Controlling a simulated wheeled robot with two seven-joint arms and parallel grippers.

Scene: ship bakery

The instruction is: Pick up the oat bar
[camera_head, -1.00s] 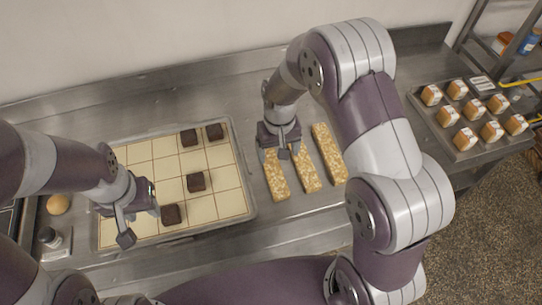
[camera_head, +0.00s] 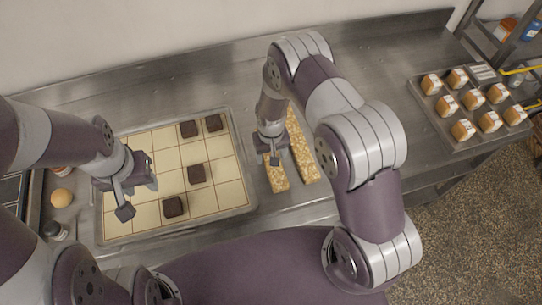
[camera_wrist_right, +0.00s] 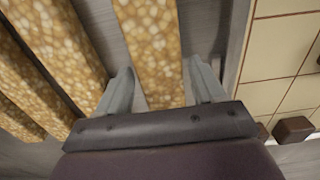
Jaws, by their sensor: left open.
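Oat bars lie side by side on the steel counter. In the head view I see the leftmost bar (camera_head: 278,180) and the one beside it (camera_head: 303,158); my right arm hides the area further right. My right gripper (camera_head: 272,156) is over the leftmost bar, pointing down. In the right wrist view its two fingers (camera_wrist_right: 161,88) are apart, with a bar (camera_wrist_right: 148,30) between them and a gap showing at the left finger. Two more bars (camera_wrist_right: 60,45) lie to the left there. My left gripper (camera_head: 138,197) is open and empty above the tray of squares.
The tray (camera_head: 252,192) holds pale squares with several dark brown pieces (camera_head: 197,173) on them. A round bun (camera_head: 62,198) and a small jar (camera_head: 54,231) are at the left. The counter behind is clear.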

